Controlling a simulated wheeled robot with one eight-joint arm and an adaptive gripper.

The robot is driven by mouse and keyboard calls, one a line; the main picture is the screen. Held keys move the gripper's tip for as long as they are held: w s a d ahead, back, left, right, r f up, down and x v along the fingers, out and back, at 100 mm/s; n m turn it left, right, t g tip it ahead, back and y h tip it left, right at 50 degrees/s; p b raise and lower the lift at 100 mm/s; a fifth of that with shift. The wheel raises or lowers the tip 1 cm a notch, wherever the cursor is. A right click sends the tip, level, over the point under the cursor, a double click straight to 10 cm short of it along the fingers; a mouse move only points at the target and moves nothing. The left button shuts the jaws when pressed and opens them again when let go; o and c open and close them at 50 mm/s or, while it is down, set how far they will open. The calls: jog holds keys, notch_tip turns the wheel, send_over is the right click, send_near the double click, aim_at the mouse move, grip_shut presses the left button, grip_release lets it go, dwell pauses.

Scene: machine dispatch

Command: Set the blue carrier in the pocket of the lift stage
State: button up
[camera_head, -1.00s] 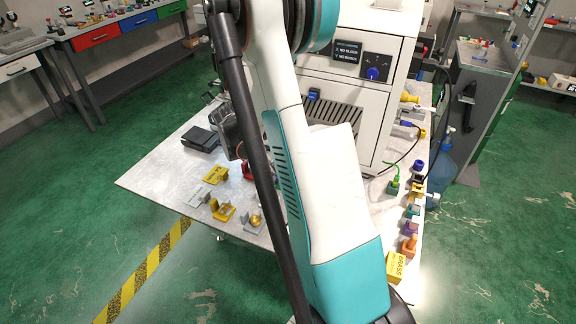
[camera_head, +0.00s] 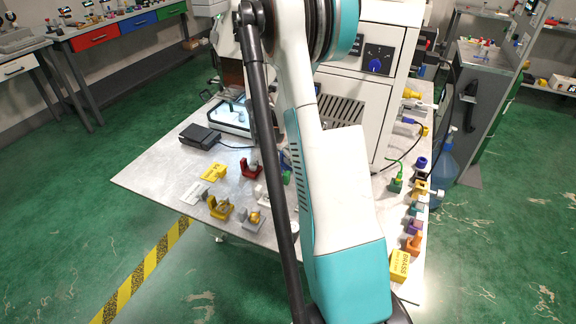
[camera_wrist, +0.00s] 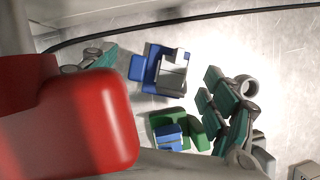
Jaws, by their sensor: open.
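In the wrist view, a blue carrier (camera_wrist: 149,66) with a grey block-like part on it lies on the pale metal table. My gripper (camera_wrist: 166,86) is open, with its teal-padded fingers to the left and right of the blue carrier and nothing held. A green carrier (camera_wrist: 193,128) with a small blue part lies close below it in the picture. In the head view my arm hides my gripper and most of the blue carrier; a sliver of blue and green shows beside the arm. I cannot pick out the lift stage or its pocket for sure.
A large red rounded thing (camera_wrist: 90,120) fills the lower left of the wrist view. In the head view, a lit tray-like unit (camera_head: 232,113), a black box (camera_head: 200,136), a red carrier (camera_head: 251,167) and yellow carriers (camera_head: 221,209) stand left of my arm. A white machine (camera_head: 372,100) stands behind.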

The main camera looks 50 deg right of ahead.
jog(key=shift+d+f, duration=0.2)
jog(key=shift+f, duration=0.3)
jog(key=shift+r, duration=0.1)
jog(key=c, duration=1.3)
